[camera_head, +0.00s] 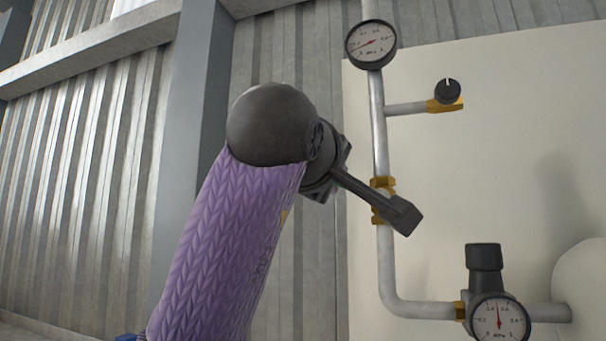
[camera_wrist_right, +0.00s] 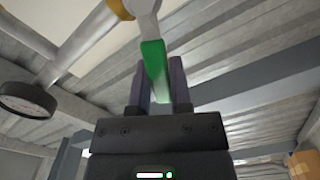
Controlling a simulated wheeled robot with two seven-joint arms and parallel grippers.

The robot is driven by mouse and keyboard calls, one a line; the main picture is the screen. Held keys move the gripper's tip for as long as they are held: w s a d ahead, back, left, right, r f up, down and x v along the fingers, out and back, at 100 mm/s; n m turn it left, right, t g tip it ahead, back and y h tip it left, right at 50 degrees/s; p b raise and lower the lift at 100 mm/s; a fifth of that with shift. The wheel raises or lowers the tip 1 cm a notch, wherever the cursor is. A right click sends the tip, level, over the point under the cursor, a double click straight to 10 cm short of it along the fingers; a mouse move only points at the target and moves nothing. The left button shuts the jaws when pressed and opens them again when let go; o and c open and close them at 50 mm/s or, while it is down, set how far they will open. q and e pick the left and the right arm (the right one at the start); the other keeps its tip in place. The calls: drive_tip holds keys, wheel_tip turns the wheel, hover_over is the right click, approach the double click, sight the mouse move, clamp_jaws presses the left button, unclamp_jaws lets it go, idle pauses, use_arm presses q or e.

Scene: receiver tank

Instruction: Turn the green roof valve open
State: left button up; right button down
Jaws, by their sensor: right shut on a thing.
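The green valve handle (camera_wrist_right: 154,70) shows in the right wrist view as a flat green lever hanging from a pale grey valve body (camera_wrist_right: 142,8). My right gripper (camera_wrist_right: 160,85) has its two dark fingers on either side of the lever and is shut on it. In the head view my right gripper (camera_head: 405,216) reaches to the vertical pipe (camera_head: 386,262) at a brass fitting (camera_head: 382,183). The green handle is hidden behind the gripper there. My left gripper is in neither view.
A round gauge (camera_head: 370,43) tops the pipe, with a black knob (camera_head: 447,91) on a side branch. A regulator with a gauge (camera_head: 498,318) sits low right beside a pale tank (camera_head: 585,285). A grey column (camera_head: 190,120) stands behind my arm.

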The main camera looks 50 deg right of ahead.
drive_tip(key=shift+r, duration=0.15)
idle(0.4)
drive_tip(key=c, duration=0.5)
unclamp_jaws()
drive_tip(key=shift+c, duration=0.2)
drive_tip(key=b+v, duration=0.3)
drive_tip(key=v, duration=0.7)
